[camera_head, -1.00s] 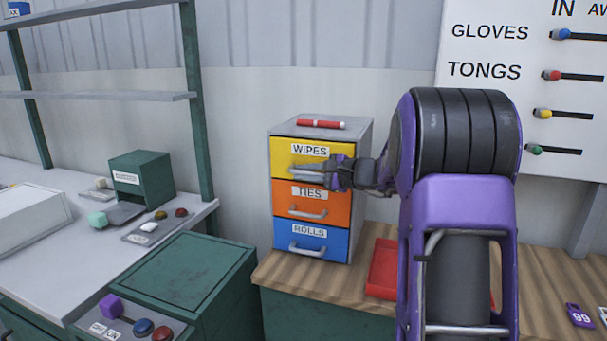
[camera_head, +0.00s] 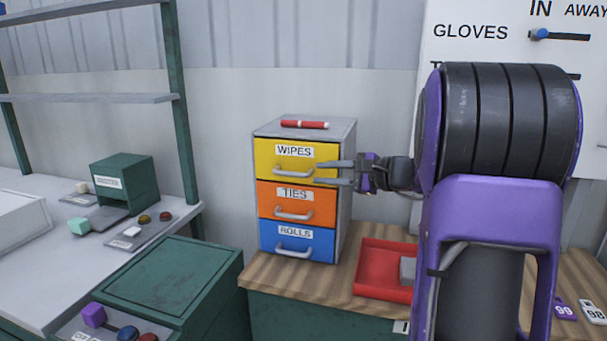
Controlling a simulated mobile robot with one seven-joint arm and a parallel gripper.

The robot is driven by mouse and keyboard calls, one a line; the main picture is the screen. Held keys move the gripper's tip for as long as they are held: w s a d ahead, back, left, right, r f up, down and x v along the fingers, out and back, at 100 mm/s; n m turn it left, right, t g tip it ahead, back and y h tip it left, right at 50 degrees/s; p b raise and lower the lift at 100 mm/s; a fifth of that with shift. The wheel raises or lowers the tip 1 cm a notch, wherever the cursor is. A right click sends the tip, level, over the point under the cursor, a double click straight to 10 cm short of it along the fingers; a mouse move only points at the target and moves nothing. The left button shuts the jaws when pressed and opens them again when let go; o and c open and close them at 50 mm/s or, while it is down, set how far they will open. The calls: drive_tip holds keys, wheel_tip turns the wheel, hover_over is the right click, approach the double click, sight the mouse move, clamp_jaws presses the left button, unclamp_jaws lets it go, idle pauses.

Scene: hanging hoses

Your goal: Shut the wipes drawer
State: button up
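The wipes drawer (camera_head: 268,166) is the yellow top drawer of a small grey cabinet (camera_head: 347,185). Its front looks level with the drawers below it, so it appears shut. My gripper (camera_head: 318,172) is to the right of its handle (camera_head: 293,174), in front of the drawer's right part. Its two fingers point left and stand apart with nothing between them. I cannot tell whether the fingers touch the drawer front.
The orange ties drawer (camera_head: 270,200) and blue rolls drawer (camera_head: 270,241) sit below. A red marker (camera_head: 304,125) lies on the cabinet. A red tray (camera_head: 385,292) stands right of it on the wooden top (camera_head: 300,281). A green box (camera_head: 170,283) stands at front left.

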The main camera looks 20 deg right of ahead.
drive_tip(key=v, duration=0.6)
drive_tip(key=shift+s+d, duration=0.2)
drive_tip(key=shift+s, duration=0.05)
drive_tip(key=shift+a, duration=0.1)
